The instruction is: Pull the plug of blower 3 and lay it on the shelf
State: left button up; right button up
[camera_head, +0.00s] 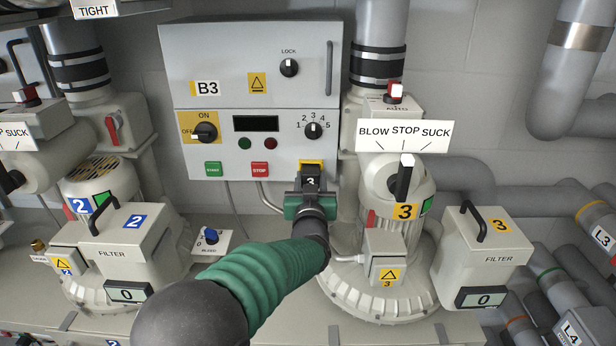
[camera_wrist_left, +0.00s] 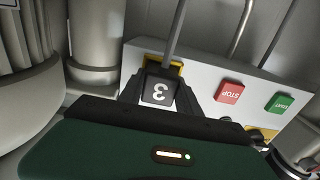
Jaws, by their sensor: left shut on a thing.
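The plug (camera_head: 310,182) of blower 3 is a black block with a white 3. It sits at the bottom edge of the B3 control box (camera_head: 250,150), against a yellow-framed socket (camera_head: 312,165). My left gripper (camera_head: 310,190) is shut on the plug. In the left wrist view the plug (camera_wrist_left: 160,92) is between the two dark fingers, with the yellow frame (camera_wrist_left: 178,68) right behind it. I cannot tell whether the plug is fully seated. Blower 3 (camera_head: 385,285) stands to the right of the gripper. No shelf is clearly identifiable. My right gripper is not in view.
A BLOW STOP SUCK sign (camera_head: 403,136) and lever (camera_head: 404,178) are close on the right. Filter box 3 (camera_head: 480,255) is further right. Filter box 2 (camera_head: 135,240) and a bleed knob (camera_head: 211,236) are on the left. Grey cables hang below the control box.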

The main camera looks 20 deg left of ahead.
pick_arm(q)
jog(key=shift+d, duration=0.2)
grip_shut()
jog(key=shift+f, duration=0.2)
jog(key=shift+d, duration=0.1)
jog(key=v, duration=0.6)
jog(key=shift+s+r+b, duration=0.25)
jog(key=shift+r+b, duration=0.05)
jog(key=shift+b, duration=0.1)
jog(key=shift+w+d, duration=0.1)
jog(key=shift+d, duration=0.05)
